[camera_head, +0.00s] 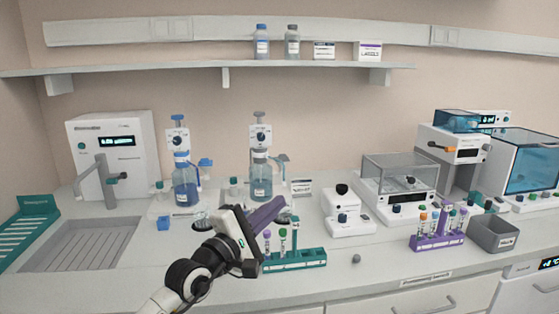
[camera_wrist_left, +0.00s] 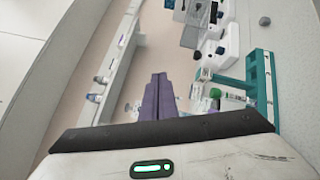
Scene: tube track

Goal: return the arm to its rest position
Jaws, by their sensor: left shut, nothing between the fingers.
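My left arm comes in from the lower left in the head view. Its gripper (camera_head: 282,203) has purple fingers pointing up and to the right, held above the counter near the left end of the teal tube rack (camera_head: 297,261). In the left wrist view the two purple fingers (camera_wrist_left: 159,77) lie together, shut, with nothing between them. The teal rack holds several capped tubes and also shows at the right of the wrist view (camera_wrist_left: 258,68). My right gripper is not in view.
Two dispenser bottles (camera_head: 186,185) (camera_head: 261,180) stand behind my arm. A sink (camera_head: 82,245) lies left. A small white device (camera_head: 346,212), a balance (camera_head: 398,190), a purple tube rack (camera_head: 437,243) and a grey bin (camera_head: 494,234) stand right. A small grey knob-like item (camera_head: 357,258) lies on the counter.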

